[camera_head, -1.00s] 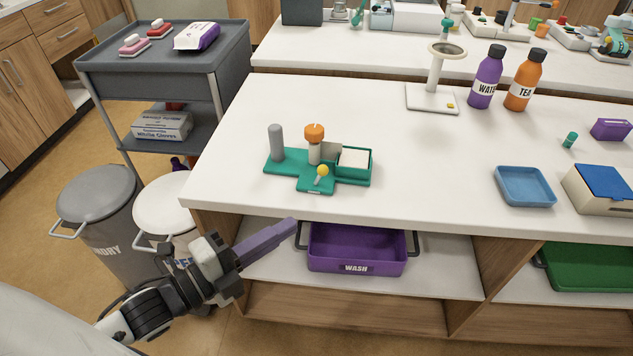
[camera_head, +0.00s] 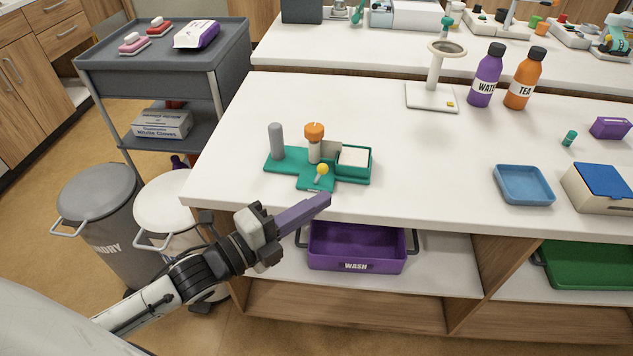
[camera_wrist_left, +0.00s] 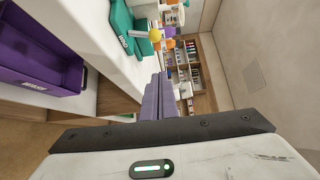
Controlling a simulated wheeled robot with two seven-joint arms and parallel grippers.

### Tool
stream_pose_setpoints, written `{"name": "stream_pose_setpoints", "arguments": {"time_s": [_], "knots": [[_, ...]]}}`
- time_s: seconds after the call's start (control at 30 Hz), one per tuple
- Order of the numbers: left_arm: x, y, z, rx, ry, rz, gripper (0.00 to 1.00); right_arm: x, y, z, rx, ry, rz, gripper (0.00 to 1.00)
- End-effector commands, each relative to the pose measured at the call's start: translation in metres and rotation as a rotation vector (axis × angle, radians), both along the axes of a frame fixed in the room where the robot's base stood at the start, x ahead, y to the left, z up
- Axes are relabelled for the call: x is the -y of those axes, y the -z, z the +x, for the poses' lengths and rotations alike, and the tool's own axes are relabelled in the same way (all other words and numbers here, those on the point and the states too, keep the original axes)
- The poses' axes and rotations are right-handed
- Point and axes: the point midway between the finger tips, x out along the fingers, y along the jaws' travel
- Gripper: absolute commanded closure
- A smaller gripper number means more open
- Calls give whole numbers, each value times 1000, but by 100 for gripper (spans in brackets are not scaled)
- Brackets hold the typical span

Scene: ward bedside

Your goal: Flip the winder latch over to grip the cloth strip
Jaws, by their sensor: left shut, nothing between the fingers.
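The winder is a teal base (camera_head: 283,165) on the white table near its front left edge. It carries a grey post (camera_head: 276,142), an orange-topped spindle (camera_head: 314,132) and a latch with a yellow ball knob (camera_head: 322,168). A teal tray (camera_head: 368,165) on its right side holds a pale cloth block (camera_head: 354,157). My left gripper (camera_head: 326,200) has purple fingers, shut and empty, just in front of the table edge below the latch. In the left wrist view the fingers (camera_wrist_left: 158,80) point toward the table edge, with the yellow knob (camera_wrist_left: 155,35) beyond. The right gripper is not in view.
A purple WASH bin (camera_head: 357,250) sits on the shelf under the table. A blue tray (camera_head: 524,185), a box with a blue lid (camera_head: 600,188) and two bottles stand to the right. The tabletop between winder and blue tray is clear.

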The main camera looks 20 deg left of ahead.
Motion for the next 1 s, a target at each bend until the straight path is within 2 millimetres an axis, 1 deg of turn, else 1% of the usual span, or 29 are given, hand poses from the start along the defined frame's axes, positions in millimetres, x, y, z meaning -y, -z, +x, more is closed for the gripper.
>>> {"name": "stream_pose_setpoints", "arguments": {"time_s": [0.03, 0.13, 0.2, 0.33, 0.5, 0.87, 1.0], "knots": [[5, -2, 10, 5, -1, -1, 100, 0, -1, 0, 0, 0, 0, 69], [13, -2, 25, 4, 0, -1, 100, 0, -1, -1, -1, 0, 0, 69], [1, 0, 33, 2, 0, 7, 100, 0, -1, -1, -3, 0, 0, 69], [-10, 0, 43, 0, 1, 4, 100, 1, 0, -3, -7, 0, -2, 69], [-17, 0, 48, 1, 1, 2, 100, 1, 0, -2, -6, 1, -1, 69], [-18, 0, 48, 0, 1, -1, 100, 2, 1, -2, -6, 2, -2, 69], [-19, 2, 48, 3, 0, -18, 100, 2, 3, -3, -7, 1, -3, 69]]}}
